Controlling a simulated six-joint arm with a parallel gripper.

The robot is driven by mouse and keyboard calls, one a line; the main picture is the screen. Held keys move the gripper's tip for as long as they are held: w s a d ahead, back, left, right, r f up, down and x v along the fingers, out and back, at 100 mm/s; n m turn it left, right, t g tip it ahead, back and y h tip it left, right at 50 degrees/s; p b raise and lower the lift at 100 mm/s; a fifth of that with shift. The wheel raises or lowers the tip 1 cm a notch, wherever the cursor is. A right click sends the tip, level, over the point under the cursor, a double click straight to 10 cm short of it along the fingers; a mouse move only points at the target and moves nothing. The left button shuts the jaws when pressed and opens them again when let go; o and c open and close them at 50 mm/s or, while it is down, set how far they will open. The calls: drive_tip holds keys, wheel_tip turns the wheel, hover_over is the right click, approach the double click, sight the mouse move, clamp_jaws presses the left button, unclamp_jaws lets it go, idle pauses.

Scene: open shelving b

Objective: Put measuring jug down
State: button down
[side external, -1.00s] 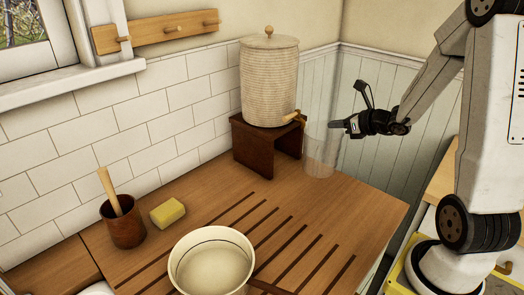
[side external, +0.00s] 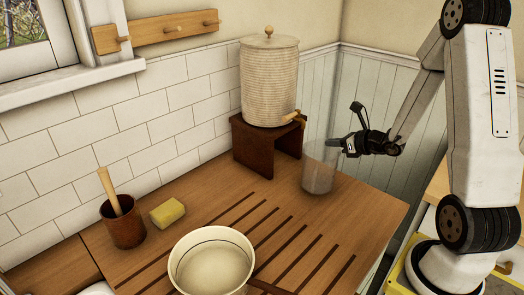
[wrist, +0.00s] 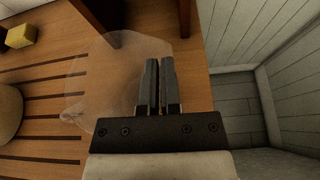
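The measuring jug (side external: 318,174) is clear and see-through. It is upright over the right back part of the wooden counter, in front of the dark stand. My gripper (side external: 337,145) is at the jug's right side, near its rim. In the wrist view the fingers (wrist: 161,88) are nearly together, with a narrow gap, on the jug's near side. The jug's faint outline (wrist: 105,85) spreads left of them. The fingers appear closed on the jug's handle side; the grasped part is hard to see. I cannot tell whether the jug's base touches the counter.
A ribbed water dispenser (side external: 269,82) with a tap stands on a dark wooden stand (side external: 254,148) just behind the jug. A cream pan (side external: 211,262), yellow sponge (side external: 167,213) and brown cup (side external: 123,226) are further left. The grooved counter (side external: 345,205) is clear right of the jug.

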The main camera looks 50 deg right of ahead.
drive_tip(key=shift+f, duration=0.4)
drive_tip(key=c, duration=1.3)
unclamp_jaws()
drive_tip(key=shift+f, duration=0.1)
drive_tip(key=o, duration=0.5)
drive_tip(key=shift+r, duration=0.2)
drive_tip(key=shift+v, duration=3.75)
drive_tip(key=o, duration=0.8)
